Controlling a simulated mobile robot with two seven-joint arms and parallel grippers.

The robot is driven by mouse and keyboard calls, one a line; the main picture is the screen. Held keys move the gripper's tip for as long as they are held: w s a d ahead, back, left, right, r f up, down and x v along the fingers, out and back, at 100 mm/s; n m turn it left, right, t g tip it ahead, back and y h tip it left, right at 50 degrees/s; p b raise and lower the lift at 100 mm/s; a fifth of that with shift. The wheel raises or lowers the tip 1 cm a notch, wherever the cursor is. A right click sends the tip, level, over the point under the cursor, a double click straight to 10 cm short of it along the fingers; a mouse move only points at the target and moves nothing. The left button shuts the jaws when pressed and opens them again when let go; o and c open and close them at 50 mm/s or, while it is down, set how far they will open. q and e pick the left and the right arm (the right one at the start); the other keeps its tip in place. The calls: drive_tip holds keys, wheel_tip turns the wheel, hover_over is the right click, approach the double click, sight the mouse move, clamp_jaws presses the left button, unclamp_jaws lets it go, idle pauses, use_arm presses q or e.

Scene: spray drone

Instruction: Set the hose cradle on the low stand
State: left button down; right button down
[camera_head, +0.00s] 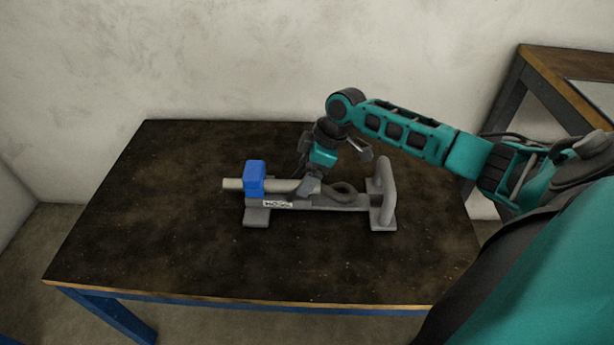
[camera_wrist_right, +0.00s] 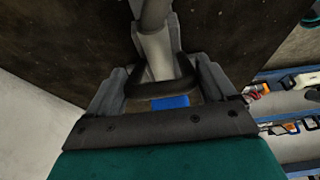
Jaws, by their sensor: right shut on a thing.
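The hose cradle (camera_head: 330,201) is a long grey piece with a pale label, a rounded upright handle at its right end and flat feet. A light grey tube (camera_head: 232,184) with a blue block (camera_head: 254,178) lies along its left part, and a dark loop (camera_head: 344,191) lies further right. My right gripper (camera_head: 310,187) reaches down at the middle and is shut on the cradle. In the right wrist view, the tube (camera_wrist_right: 156,45) and the blue block (camera_wrist_right: 170,102) show between the fingers. I cannot tell a separate low stand from the cradle. My left gripper is out of view.
The dark brown table (camera_head: 150,240) is bare around the cradle, with free room at left and front. A second table (camera_head: 560,85) stands at the back right. The wall is close behind. The right wrist view shows a shelf (camera_wrist_right: 295,103) with small items.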

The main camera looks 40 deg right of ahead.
drive_tip(key=shift+f, duration=0.25)
unclamp_jaws()
drive_tip(key=p+v, duration=0.3)
drive_tip(key=v, duration=0.9)
drive_tip(key=shift+a, duration=0.15)
